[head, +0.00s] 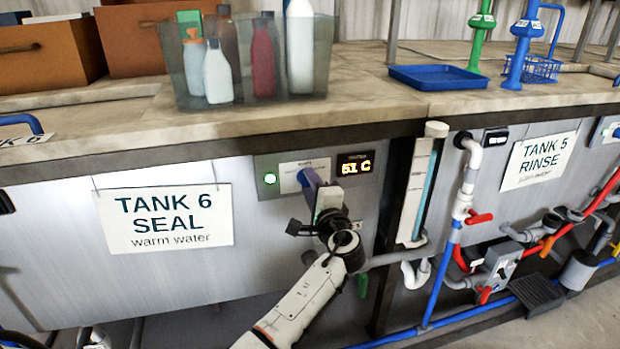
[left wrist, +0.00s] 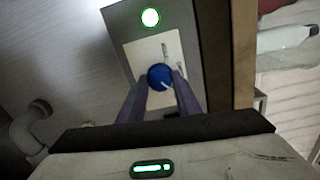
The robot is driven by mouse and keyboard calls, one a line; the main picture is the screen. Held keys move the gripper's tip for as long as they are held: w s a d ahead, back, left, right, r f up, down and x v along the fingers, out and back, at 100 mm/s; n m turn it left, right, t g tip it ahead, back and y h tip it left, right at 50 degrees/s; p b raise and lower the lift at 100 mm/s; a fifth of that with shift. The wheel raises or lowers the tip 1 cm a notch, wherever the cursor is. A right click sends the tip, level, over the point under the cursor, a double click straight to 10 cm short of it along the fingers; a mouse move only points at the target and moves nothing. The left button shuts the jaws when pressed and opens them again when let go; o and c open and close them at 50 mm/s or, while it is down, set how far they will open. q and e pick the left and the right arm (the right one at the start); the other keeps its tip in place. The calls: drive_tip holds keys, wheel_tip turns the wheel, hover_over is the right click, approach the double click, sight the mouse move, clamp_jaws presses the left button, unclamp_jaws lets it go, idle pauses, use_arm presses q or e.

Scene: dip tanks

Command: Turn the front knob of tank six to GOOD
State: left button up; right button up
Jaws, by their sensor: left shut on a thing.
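The tank six sign (head: 165,218) reads TANK 6 SEAL, warm water, and hangs on the tank's front. To its right is a control panel with a blue front knob (left wrist: 160,76) on a white label plate (left wrist: 142,54). The label's writing is too small to read. A white pointer mark on the knob points toward the lower right in the left wrist view. My left gripper (head: 304,177) is shut on the knob, with one purple-grey finger on each side of it (left wrist: 160,88). In the head view, the fingers mostly hide the knob. My right gripper is not in view.
A green lamp (head: 270,178) glows on the panel, and a display (head: 355,164) appears to read 61 C. A level tube (head: 420,185) and pipes stand right of the arm. A clear bin of bottles (head: 250,95) and a blue tray (head: 437,77) sit on the counter above.

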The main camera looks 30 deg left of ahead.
use_arm(q)
drive_tip(key=shift+m+p, duration=0.45)
drive_tip(key=shift+m, duration=0.35)
drive_tip(key=o, duration=1.1)
drive_tip(key=shift+c, duration=0.2)
drive_tip(key=shift+d, duration=0.15)
drive_tip(key=v, duration=1)
drive_tip(key=shift+f, duration=0.1)
